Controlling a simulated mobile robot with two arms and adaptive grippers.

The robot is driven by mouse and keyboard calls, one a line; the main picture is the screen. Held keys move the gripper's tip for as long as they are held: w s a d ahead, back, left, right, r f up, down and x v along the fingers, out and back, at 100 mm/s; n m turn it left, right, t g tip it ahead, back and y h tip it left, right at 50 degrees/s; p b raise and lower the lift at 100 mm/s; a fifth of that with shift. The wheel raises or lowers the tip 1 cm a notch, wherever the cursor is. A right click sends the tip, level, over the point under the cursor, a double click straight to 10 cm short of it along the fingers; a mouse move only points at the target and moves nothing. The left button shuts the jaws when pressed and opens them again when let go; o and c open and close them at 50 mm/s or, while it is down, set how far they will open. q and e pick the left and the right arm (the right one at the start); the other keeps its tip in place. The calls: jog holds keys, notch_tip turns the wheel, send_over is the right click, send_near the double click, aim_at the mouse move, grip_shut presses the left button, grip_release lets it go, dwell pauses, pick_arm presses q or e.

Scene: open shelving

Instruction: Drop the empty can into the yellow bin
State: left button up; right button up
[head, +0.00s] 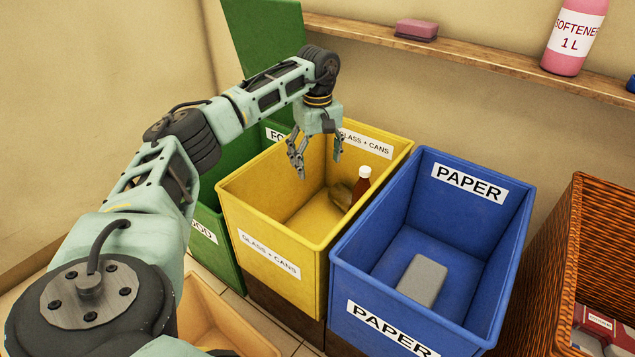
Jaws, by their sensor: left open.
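The yellow bin (262,212), labelled "GLASS + CANS", stands in the middle of the head view with its top open. My left gripper (318,162) points down over the back part of this bin. Its fingers are spread and nothing is between them. Inside the bin are a brown bottle (360,190) with a white cap and a dull olive-brown rounded object (341,195) beside it. I cannot tell whether that object is the can. No other can shows. My right gripper is not in view.
A green bin (212,170) with a raised lid stands left of the yellow bin. A blue "PAPER" bin (388,277) with a grey block (422,280) stands right. A wicker basket (545,250) is far right. A wall shelf (480,58) holds a pink softener bottle (573,38).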

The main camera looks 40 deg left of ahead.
pick_arm(q)
notch_tip(320, 180, up, 9)
jog(key=shift+s, duration=0.1)
dwell(0.7)
